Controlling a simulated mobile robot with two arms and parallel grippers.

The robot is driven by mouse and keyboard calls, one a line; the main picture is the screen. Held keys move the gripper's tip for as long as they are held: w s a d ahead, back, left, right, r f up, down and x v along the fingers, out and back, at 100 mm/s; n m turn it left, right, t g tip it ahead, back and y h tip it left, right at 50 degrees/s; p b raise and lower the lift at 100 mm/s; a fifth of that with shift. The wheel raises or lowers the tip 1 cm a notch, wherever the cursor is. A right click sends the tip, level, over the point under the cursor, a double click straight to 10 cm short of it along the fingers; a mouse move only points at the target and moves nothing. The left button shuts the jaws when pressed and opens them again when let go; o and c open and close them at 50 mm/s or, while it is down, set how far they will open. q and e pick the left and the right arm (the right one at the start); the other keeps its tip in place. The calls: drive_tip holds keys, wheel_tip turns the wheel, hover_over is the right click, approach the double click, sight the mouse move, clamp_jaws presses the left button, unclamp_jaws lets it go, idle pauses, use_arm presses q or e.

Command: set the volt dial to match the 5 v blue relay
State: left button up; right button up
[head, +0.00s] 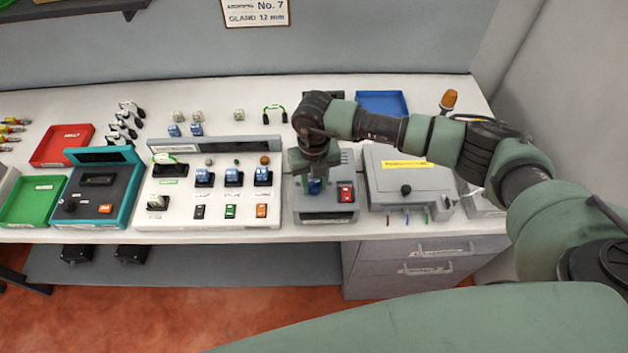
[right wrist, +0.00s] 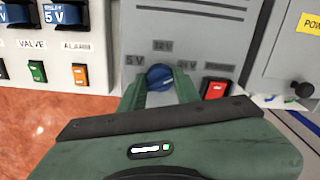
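The volt dial (right wrist: 158,77) is a round blue knob on a grey panel, with 5 V printed to its left, 12 V above and another marking to its right. In the head view the dial (head: 314,187) is partly hidden under my right gripper (head: 314,176). In the right wrist view my right gripper (right wrist: 160,85) points at the panel with one finger on each side of the knob. I cannot tell whether the fingers press on it or where the knob points. A blue relay (right wrist: 64,14) marked 5 V sits on the white board. My left gripper is not in view.
A red rocker switch (right wrist: 216,88) is just right of the dial. The white board (head: 183,215) with relays and switches stands to the left. A grey box (head: 385,165) with a yellow label and black knob stands to the right.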

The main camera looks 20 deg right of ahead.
clamp_jaws()
drive_tip(key=shift+w+f+n+b, duration=0.1)
drive_tip(key=shift+n+b, duration=0.2)
drive_tip(key=shift+b, duration=0.25)
drive_tip(key=n+b, duration=0.8)
drive_tip(key=b, duration=0.4)
drive_tip(key=shift+f, duration=0.2)
drive_tip(key=n+b, duration=0.9)
drive_tip(key=b, duration=0.1)
drive_tip(key=shift+r+b, duration=0.15)
drive_tip(key=shift+b, duration=0.25)
drive_tip(key=n+b, duration=0.2)
drive_tip(key=shift+r+n, duration=0.1)
drive_tip(key=shift+n, duration=0.3)
drive_tip(key=shift+r+n+b, duration=0.15)
drive_tip(key=shift+n+b, duration=0.9)
drive_tip(key=shift+n, duration=0.55)
drive_tip(key=shift+r+n, duration=0.1)
drive_tip(key=shift+n, duration=0.2)
